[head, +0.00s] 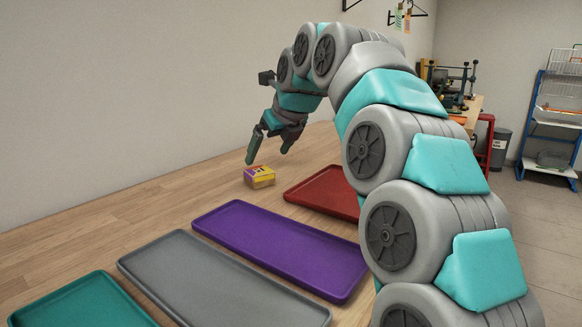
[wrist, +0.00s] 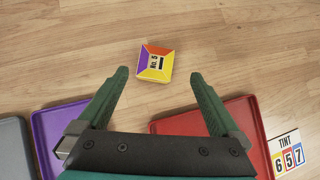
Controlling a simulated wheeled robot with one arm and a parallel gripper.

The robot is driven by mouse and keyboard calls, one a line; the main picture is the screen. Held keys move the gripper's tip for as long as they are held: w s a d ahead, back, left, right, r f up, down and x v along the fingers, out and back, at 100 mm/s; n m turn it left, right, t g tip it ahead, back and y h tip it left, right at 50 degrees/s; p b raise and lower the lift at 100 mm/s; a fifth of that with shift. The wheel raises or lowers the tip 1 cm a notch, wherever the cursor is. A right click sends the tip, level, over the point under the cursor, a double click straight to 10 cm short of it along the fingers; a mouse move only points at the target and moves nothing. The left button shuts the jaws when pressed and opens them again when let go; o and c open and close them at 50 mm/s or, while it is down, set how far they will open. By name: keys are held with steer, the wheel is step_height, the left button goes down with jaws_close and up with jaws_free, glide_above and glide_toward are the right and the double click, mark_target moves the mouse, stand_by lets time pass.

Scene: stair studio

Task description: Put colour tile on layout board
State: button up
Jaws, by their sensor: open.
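The colour tile (head: 259,177) is a small block with purple, yellow and orange sections, lying on the wooden table. I cannot tell which thing is the layout board; flat trays in red (head: 322,192), purple (head: 280,246), grey (head: 222,283) and teal (head: 84,304) lie on the table.
A wall bounds the table's far side. The table left of the tile is clear. A red stand (head: 488,145) and a blue rack (head: 548,125) stand beyond.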

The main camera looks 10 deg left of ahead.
mark_target(259, 170)
steer(key=shift+a+m, duration=0.15)
steer(key=shift+m, duration=0.45)
steer(key=shift+s+p+x, duration=0.15)
steer(key=shift+p+x, duration=0.15)
steer(key=shift+x, duration=1.6)
steer(key=shift+s+p+x, duration=0.1)
steer(key=shift+p+x, duration=0.15)
steer(key=shift+x, duration=1.65)
steer(key=shift+f, duration=0.15)
steer(key=shift+c, duration=0.2)
steer(key=c, duration=1.5)
steer(key=shift+o, duration=0.2)
steer(key=shift+r, duration=0.2)
